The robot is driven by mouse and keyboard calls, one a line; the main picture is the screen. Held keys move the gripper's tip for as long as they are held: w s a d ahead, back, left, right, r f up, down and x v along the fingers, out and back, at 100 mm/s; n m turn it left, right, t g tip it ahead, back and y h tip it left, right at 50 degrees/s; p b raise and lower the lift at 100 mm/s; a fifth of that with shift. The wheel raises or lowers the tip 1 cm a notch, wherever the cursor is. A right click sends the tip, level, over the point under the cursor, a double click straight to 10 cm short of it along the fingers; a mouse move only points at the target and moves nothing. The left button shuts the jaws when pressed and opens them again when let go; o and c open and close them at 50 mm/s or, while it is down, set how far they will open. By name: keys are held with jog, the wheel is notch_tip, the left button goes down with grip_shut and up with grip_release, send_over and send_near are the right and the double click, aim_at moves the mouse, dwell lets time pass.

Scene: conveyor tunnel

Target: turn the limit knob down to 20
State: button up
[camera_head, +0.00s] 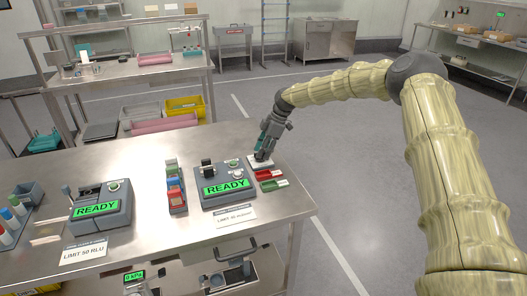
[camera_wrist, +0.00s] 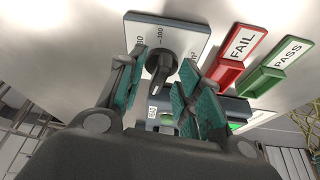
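The limit knob (camera_wrist: 159,68) is black, with a handle-like grip, and stands on a white dial plate (camera_wrist: 190,38) in the wrist view. Printed marks on the plate include what looks like 100 and 80; the knob's exact setting is hard to read. My gripper (camera_wrist: 157,100) is open, with its teal-padded fingers on either side of the knob and visible gaps beside it. In the head view my gripper (camera_head: 264,153) points down over the plate (camera_head: 254,161) and hides the knob.
Red FAIL (camera_wrist: 232,68) and green PASS (camera_wrist: 265,79) trays lie right of the dial. A grey device (camera_head: 222,197) showing READY stands left of it in the head view, with a small limit card (camera_head: 236,217) in front. Another READY device (camera_head: 108,210) stands farther left.

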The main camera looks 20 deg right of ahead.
jog(key=v, duration=1.1)
jog(key=shift+d+r, duration=0.25)
